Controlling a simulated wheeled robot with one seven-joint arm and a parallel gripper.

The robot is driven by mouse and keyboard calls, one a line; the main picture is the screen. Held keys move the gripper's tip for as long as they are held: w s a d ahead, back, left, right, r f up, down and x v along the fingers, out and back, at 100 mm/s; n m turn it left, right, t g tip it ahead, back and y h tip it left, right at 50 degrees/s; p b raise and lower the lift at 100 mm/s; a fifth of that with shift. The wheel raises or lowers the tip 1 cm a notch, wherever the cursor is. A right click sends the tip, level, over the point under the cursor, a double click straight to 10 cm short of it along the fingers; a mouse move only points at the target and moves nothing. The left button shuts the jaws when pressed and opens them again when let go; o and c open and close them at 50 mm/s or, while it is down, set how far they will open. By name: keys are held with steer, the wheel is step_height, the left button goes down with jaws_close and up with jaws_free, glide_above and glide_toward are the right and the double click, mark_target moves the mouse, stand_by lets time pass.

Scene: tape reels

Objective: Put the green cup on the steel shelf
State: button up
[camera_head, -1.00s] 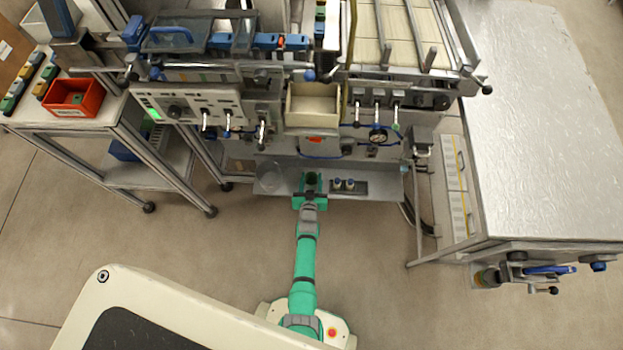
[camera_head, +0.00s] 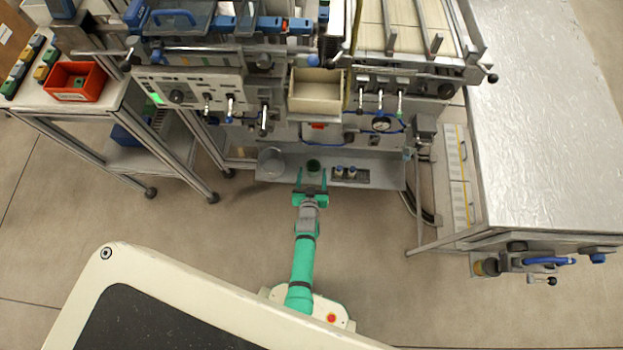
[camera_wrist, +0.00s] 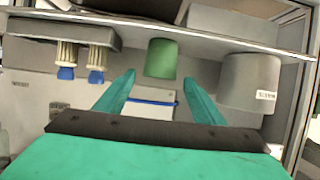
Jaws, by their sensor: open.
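The green cup (camera_head: 313,165) stands on the low steel shelf (camera_head: 388,170) under the machine. It also shows in the wrist view (camera_wrist: 161,58), where the picture is upside down and the cup appears at the shelf (camera_wrist: 210,43). My gripper (camera_head: 312,174) is open, at the front edge of the shelf, with its fingers pointing toward the cup. In the wrist view my gripper (camera_wrist: 158,82) has its two teal fingers spread, with the cup ahead of the gap and clear space on each side of it.
A clear or grey round container (camera_head: 271,161) stands left of the cup. The machine with a beige bin (camera_head: 316,92) overhangs the shelf. Open floor lies in front.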

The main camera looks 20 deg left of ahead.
steer(key=s+d+r+m+h, duration=0.1)
steer(key=s+d+r, duration=0.3)
steer(key=s+r, duration=0.3)
steer(key=s+d+r+t, duration=0.1)
steer(key=s+d+r, duration=0.25)
steer(key=s, duration=0.45)
steer(key=s+d+r+m+h, duration=0.1)
steer(key=s+d+r, duration=0.2)
steer(key=s+r, duration=0.45)
steer(key=s+d+r+h, duration=0.1)
steer(key=s+r, duration=0.3)
steer(key=r, duration=0.6)
steer(key=s+d+r+m+t, duration=0.1)
steer(key=s+d+r, duration=0.3)
steer(key=r, duration=0.6)
steer(key=shift+s+d+h, duration=0.15)
steer(key=shift+s+h, duration=0.2)
steer(key=shift+h, duration=0.05)
